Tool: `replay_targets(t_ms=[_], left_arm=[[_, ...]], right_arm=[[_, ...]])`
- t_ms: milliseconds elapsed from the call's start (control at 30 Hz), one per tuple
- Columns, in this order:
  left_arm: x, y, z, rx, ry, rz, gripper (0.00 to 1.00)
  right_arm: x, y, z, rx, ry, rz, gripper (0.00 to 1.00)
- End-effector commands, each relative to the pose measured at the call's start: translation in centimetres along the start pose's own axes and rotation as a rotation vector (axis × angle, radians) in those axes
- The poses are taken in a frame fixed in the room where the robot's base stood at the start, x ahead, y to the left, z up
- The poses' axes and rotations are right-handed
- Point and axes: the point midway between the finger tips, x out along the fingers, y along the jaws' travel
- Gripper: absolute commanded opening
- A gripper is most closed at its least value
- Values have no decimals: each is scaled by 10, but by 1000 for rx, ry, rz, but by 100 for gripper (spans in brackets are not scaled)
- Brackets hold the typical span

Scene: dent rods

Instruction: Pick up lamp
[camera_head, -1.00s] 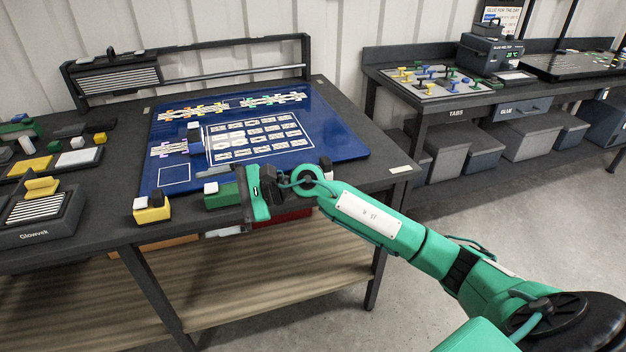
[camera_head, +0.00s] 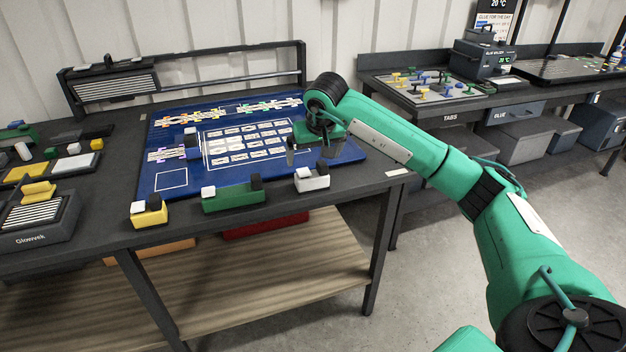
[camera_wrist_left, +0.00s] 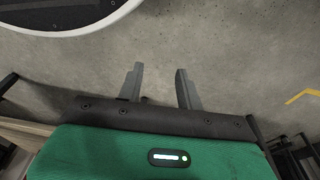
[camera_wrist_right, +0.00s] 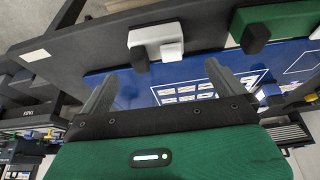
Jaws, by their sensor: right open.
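No plain lamp shape shows. The dark unit marked Glowvek (camera_head: 38,228), with a striped face and yellow grip (camera_head: 38,192), stands at the table's left front. Another striped panel (camera_head: 116,86) hangs on the back rail. I cannot tell which is the lamp. My right gripper (camera_head: 308,152) is open and empty, pointing down over the right part of the blue board (camera_head: 345,158), behind a small white block (camera_head: 312,183). The block also shows ahead of the fingers in the right wrist view (camera_wrist_right: 157,38). My left gripper (camera_wrist_left: 159,82) is open and empty over bare floor.
A green block (camera_head: 232,199) and a yellow block (camera_head: 150,218) stand along the table's front edge, left of the white block. Trays with small coloured pieces (camera_head: 60,165) fill the left side. A second bench (camera_head: 455,95) with a pegged board stands at right.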

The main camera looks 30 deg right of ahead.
Motion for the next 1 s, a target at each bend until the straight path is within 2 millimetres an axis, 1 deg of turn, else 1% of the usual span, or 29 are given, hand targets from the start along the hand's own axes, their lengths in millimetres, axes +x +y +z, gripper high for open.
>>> replay_targets(t_ms=[33,133,200,433,600,700,800,1000], left_arm=[[0,0,1,0,-1,0,36],[2,0,2,1,0,-1,36],[3,0,2,1,0,-1,36],[5,-1,3,1,1,-1,36],[17,-2,13,4,-6,-4,36],[19,-3,14,4,-4,-4,36],[21,-3,15,5,-5,-4,36],[21,-3,15,5,-4,-4,36]], right_arm=[[11,0,1,1,-3,0,100],[28,0,0,2,-3,-2,100],[36,-1,0,1,-1,-2,100],[52,1,-2,3,-1,-3,100],[78,5,-6,3,-3,-4,100],[90,4,-6,3,-1,-4,100],[95,5,-7,2,0,-3,100],[96,5,-7,2,1,-3,100]])
